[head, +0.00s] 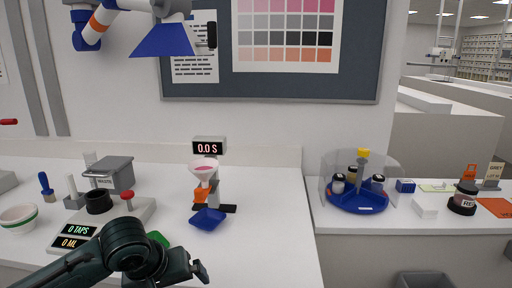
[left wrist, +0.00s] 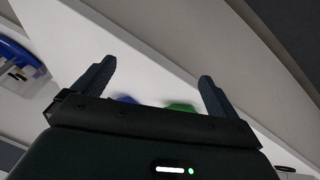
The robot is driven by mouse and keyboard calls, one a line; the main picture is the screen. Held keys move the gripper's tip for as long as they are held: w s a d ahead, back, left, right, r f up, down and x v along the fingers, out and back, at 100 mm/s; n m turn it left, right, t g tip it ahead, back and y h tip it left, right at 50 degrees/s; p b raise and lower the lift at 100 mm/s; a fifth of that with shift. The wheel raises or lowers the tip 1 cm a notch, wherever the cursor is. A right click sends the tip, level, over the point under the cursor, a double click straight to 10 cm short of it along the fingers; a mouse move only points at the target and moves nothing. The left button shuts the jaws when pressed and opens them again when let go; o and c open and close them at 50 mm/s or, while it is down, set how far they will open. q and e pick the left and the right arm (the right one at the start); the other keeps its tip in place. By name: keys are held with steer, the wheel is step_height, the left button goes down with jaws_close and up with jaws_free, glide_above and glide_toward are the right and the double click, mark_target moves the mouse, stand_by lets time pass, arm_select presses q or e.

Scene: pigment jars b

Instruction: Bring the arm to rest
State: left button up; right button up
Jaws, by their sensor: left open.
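My left arm comes in from the lower left of the head view, over the front of the counter. Its gripper (head: 196,270) points to the right and is open, with nothing seen between its fingers. In the left wrist view the two dark fingers (left wrist: 155,85) stand wide apart over white counter. A green thing (head: 158,239) is partly hidden behind my arm; a green patch also shows in the left wrist view (left wrist: 182,107), beside a bit of blue. My right gripper cannot be made out.
A blue tray (head: 208,219) lies below a funnel stand (head: 204,172), just behind my gripper. A scale (head: 75,237), a black cup (head: 98,202) and a white bowl (head: 18,219) are at left. A blue carousel with jars (head: 357,203) stands on the right counter. The counter right of my gripper is clear.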

arm_select(q)
steer(key=s+d+f+m+t+h+p, duration=0.15)
steer(key=s+d+f+m+h, duration=0.3)
steer(key=d+f, duration=0.5)
steer(key=s+a+f+t+y, duration=0.1)
steer(key=s+a+f+t, duration=0.1)
steer(key=s+a+f, duration=0.2)
steer(key=s+a+f+m+t+y, duration=0.1)
steer(key=s+a+f+t+y, duration=0.1)
steer(key=s+f, duration=0.3)
steer(key=s+a, duration=0.1)
steer(key=s, duration=0.2)
steer(key=shift+s+a+f+p, duration=0.2)
steer(key=shift+s+a+p, duration=0.05)
steer(key=shift+a+p, duration=0.1)
arm_select(e)
steer(key=shift+s+d+f+h, duration=0.2)
steer(key=shift+s+d+h, duration=0.1)
steer(key=shift+s+d, duration=0.15)
arm_select(q)
steer(key=shift+m, duration=0.25)
arm_select(e)
steer(key=shift+w+r, duration=0.15)
